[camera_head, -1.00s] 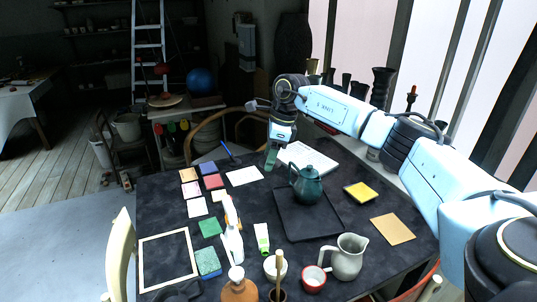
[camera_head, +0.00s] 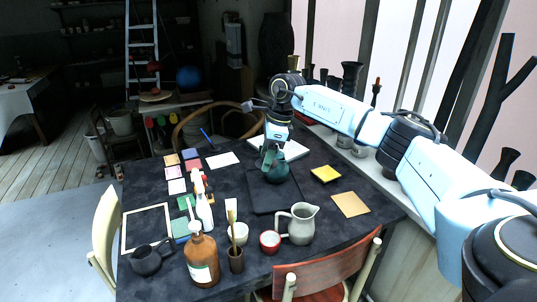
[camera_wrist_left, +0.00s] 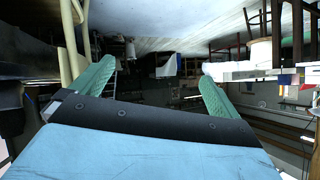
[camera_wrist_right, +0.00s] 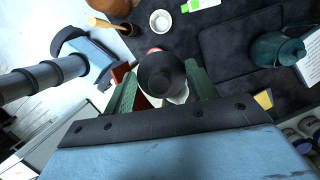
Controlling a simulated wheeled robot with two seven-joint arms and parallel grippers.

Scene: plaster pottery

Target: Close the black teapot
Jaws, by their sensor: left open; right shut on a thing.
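The black teapot (camera_head: 150,258) stands at the near left of the table in the head view, with its handle and spout showing. Whether its top is open I cannot tell from here. My right gripper (camera_head: 267,158) hangs over the far middle of the table, overlapping a teal teapot in the picture. In the right wrist view its green fingers (camera_wrist_right: 162,92) are shut on a dark round piece (camera_wrist_right: 162,72), which looks like the black teapot's lid. My left gripper (camera_wrist_left: 155,85) is open and empty in the left wrist view; the head view does not show it.
The teal teapot (camera_head: 276,172) stands on a dark tray (camera_head: 272,204). Between tray and near edge are a grey pitcher (camera_head: 302,224), a red cup (camera_head: 270,242), a white bowl (camera_head: 238,233) and a brown bottle (camera_head: 201,262). A white spray bottle (camera_head: 204,212) stands behind the brown bottle.

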